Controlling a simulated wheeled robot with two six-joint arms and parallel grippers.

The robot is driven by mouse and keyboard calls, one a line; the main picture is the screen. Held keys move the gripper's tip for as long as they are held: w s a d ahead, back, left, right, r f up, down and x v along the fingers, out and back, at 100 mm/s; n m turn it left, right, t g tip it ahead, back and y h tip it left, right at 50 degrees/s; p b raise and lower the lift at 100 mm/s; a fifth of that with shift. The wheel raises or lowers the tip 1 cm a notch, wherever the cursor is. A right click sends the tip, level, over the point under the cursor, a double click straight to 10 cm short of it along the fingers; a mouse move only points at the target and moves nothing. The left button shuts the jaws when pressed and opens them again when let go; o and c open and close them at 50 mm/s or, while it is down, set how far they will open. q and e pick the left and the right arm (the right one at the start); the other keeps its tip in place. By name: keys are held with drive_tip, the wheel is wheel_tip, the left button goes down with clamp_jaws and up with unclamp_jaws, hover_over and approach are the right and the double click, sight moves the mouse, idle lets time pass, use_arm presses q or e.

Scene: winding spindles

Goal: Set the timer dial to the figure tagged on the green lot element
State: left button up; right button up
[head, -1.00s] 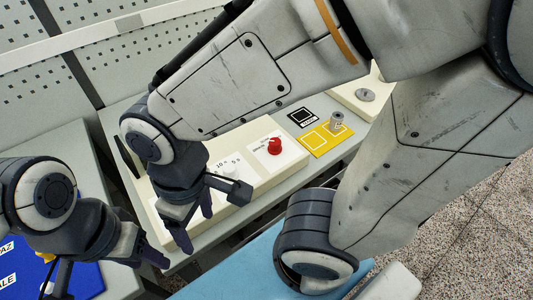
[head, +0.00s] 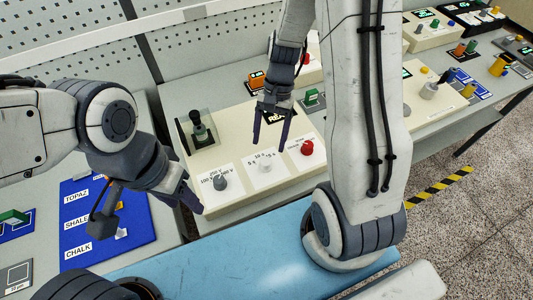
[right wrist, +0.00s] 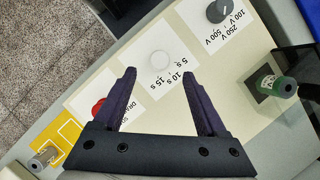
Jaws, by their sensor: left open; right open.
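The timer dial (head: 265,165) is a white knob on a plate marked 5 s, 10 s, 15 s, on a cream console (head: 247,128). It also shows in the right wrist view (right wrist: 158,62); its pointer is unclear. My right gripper (head: 271,140) is open and empty above the console, behind the dial in the head view. In the right wrist view the dial shows beyond and between its fingertips (right wrist: 158,76). My left gripper (head: 193,203) is open and empty near the console's left front corner. A dark post (right wrist: 285,87) with a greenish top bears a tag I cannot read. No green lot element is certain.
A grey voltage knob (head: 219,182) and a red knob (head: 307,147) flank the dial. A blue board (head: 82,205) with name labels lies left. A small green block (head: 312,97) stands behind. A metal spool (right wrist: 38,160) stands near a yellow mat. Other consoles stand right.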

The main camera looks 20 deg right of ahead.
sight(266, 160)
drive_tip(key=x, duration=0.6)
drive_tip(key=shift+f, duration=0.25)
drive_tip(key=shift+c, duration=0.3)
clamp_jaws()
